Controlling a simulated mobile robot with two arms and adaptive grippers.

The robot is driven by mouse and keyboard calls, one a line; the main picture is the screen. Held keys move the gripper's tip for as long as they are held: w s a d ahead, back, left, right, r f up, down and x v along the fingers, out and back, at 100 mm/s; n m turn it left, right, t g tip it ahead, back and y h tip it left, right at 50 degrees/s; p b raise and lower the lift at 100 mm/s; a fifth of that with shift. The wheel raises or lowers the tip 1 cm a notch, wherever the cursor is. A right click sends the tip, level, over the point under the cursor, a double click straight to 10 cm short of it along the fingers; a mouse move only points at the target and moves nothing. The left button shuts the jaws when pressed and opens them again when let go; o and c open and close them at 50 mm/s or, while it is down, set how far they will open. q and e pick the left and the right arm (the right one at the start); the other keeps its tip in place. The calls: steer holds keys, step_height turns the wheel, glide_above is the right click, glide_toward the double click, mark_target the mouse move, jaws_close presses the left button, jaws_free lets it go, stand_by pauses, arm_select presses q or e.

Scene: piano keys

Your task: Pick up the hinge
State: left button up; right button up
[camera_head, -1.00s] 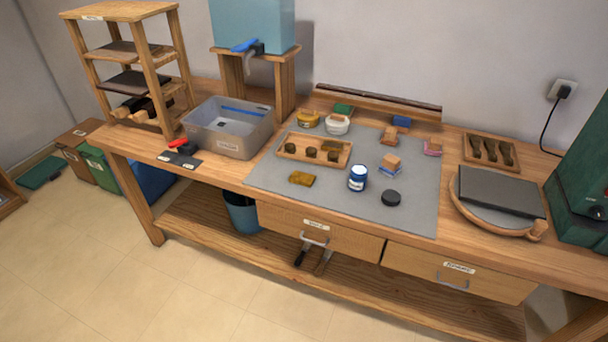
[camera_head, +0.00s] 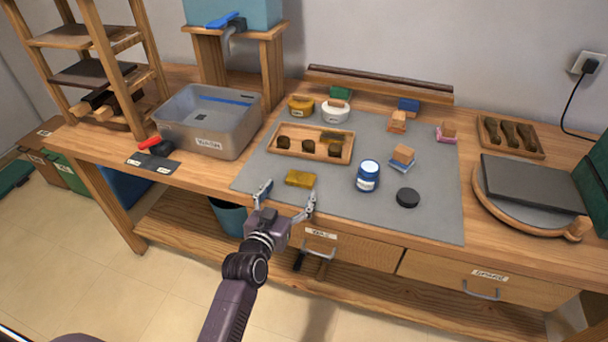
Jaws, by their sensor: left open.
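The hinge looks to be the brass-coloured flat piece (camera_head: 300,178) lying on the grey mat (camera_head: 425,221) near its front left edge. My left gripper (camera_head: 286,192) is open, its two fingers spread at the mat's front edge. The brass piece lies just beyond and between the fingertips, and nothing is held. I cannot tell whether the fingers touch the mat. My right gripper does not show.
A wooden tray (camera_head: 270,149) with small dark pieces lies behind the brass piece. A blue-and-white jar (camera_head: 368,176) and a black disc (camera_head: 407,198) stand to its right. A grey plastic bin (camera_head: 165,136) is at the left. The mat's front right is clear.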

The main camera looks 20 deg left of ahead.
mark_target(300, 179)
arm_select(q)
steer(key=shift+w+r, duration=0.1)
steer(key=shift+w, duration=0.25)
steer(key=shift+w+d, duration=0.1)
steer(key=w, duration=0.2)
steer(key=w+f, duration=0.1)
steer(key=w, duration=0.1)
steer(key=shift+d, duration=0.3)
steer(key=shift+w+f, duration=0.1)
steer(key=shift+w, duration=0.45)
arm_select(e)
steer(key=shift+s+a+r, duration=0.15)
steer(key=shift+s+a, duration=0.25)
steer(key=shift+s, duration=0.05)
arm_select(q)
steer(key=c, duration=1.4)
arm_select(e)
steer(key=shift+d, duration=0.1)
